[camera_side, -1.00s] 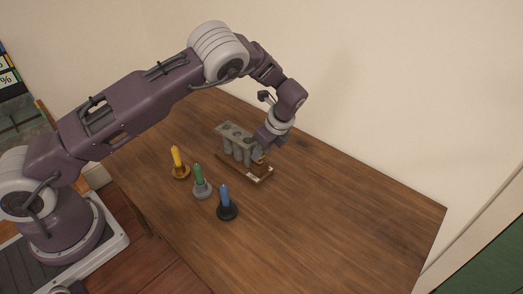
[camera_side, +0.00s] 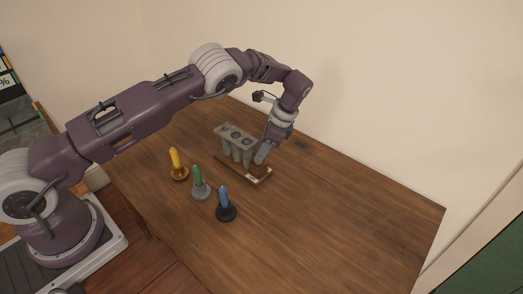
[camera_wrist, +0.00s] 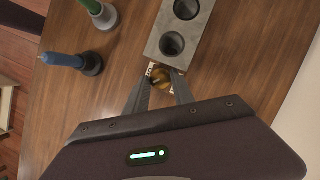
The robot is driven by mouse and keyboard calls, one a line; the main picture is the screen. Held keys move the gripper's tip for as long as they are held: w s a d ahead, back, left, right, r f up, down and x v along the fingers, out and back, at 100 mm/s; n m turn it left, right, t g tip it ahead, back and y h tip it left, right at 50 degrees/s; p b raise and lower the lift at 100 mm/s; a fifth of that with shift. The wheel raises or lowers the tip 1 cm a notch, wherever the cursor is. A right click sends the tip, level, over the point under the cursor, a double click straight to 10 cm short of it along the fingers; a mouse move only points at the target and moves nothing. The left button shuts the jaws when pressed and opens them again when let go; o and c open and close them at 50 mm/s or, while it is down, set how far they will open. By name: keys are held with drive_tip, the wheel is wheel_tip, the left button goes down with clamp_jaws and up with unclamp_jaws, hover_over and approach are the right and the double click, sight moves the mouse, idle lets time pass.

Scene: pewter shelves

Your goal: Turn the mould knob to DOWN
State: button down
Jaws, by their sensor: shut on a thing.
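The mould (camera_side: 238,134) is a grey block with a row of round holes and tubes below, on a wooden base (camera_side: 235,173). It also shows in the wrist view (camera_wrist: 188,26). The mould knob (camera_wrist: 161,83) is brass-coloured and sits at the near end of the mould in the wrist view. My gripper (camera_wrist: 161,76) is shut on it, one finger on each side. In the side view my gripper (camera_side: 262,154) points down at the right end of the mould and its fingers hide the knob. A pale label shows beside the knob, too small to read.
Three candles in holders stand in front of the mould: yellow (camera_side: 176,159), green (camera_side: 198,178) and blue (camera_side: 224,199). The table (camera_side: 340,210) is clear to the right. A wall rises behind.

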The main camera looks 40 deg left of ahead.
idle(0.3)
drive_tip(key=c, duration=1.1)
unclamp_jaws()
drive_tip(key=shift+o, duration=0.2)
drive_tip(key=m, duration=0.1)
drive_tip(key=m+t, duration=0.1)
drive_tip(key=m, duration=0.3)
drive_tip(key=shift+s+d+t+y, duration=0.1)
drive_tip(key=shift+s+t+y, duration=0.2)
drive_tip(key=shift+t+y, duration=0.1)
drive_tip(key=m, duration=0.2)
drive_tip(key=m+t, duration=0.1)
drive_tip(key=m, duration=0.1)
drive_tip(key=shift+s+t, duration=0.2)
drive_tip(key=shift+t, duration=0.1)
drive_tip(key=s+d+r+n+t+h, duration=0.1)
drive_tip(key=s+r+n, duration=0.4)
drive_tip(key=r, duration=0.8)
drive_tip(key=s+d+r+n+t+h, duration=0.1)
drive_tip(key=s+r+n+h, duration=0.2)
drive_tip(key=s+r+n, duration=0.3)
drive_tip(key=s+r, duration=0.4)
drive_tip(key=r, duration=0.4)
drive_tip(key=shift+s+d+r+n, duration=0.15)
drive_tip(key=shift+s+r+n, duration=0.05)
drive_tip(key=shift+r+n, duration=0.1)
drive_tip(key=shift+f, duration=0.1)
